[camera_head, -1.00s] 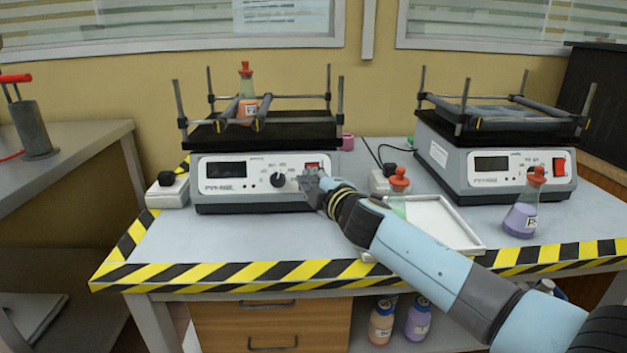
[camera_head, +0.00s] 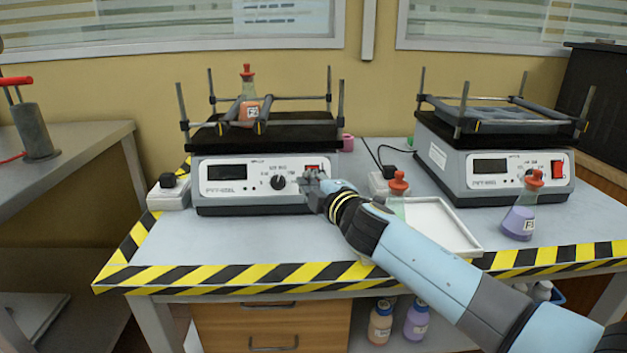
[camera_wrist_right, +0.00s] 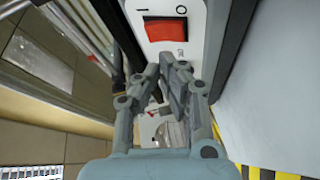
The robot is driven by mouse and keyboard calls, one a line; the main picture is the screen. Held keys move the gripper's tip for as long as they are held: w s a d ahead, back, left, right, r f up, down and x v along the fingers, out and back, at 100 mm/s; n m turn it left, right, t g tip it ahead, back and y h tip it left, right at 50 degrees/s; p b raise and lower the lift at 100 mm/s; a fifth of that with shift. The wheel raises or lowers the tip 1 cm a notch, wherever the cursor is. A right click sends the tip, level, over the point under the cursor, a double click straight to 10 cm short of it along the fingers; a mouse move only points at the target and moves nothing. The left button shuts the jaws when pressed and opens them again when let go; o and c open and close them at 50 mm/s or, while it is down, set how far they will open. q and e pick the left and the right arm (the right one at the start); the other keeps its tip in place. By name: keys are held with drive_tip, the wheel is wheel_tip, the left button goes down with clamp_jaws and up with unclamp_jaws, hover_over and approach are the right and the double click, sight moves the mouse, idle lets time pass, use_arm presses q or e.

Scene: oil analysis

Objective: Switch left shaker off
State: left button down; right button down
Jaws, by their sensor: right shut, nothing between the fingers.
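The left shaker (camera_head: 235,190) stands on the table with a dark display, a black knob (camera_head: 278,182) and a red power switch (camera_head: 312,168) at the right of its front panel. A stoppered flask (camera_head: 248,100) with orange liquid sits on its platform between the bars. My right gripper (camera_head: 309,182) is at the panel, just below the switch. In the right wrist view, the red switch (camera_wrist_right: 166,30) lies between "I" and "O" marks, just beyond the closed fingers (camera_wrist_right: 176,72). Whether the fingertips touch the panel is unclear. My left gripper is out of view.
The right shaker (camera_head: 515,185) stands to the right, with a purple-liquid flask (camera_head: 520,220) in front. Another red-stoppered flask (camera_head: 397,195) and a white tray (camera_head: 455,225) are beside my right arm. A white socket box (camera_head: 168,195) sits left of the left shaker.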

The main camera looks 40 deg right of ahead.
drive_tip(key=s+a+r+p, duration=0.1)
drive_tip(key=s+r+p, duration=0.1)
drive_tip(key=s, duration=0.1)
drive_tip(key=shift+a+r, duration=0.25)
drive_tip(key=shift+a, duration=0.1)
idle(0.3)
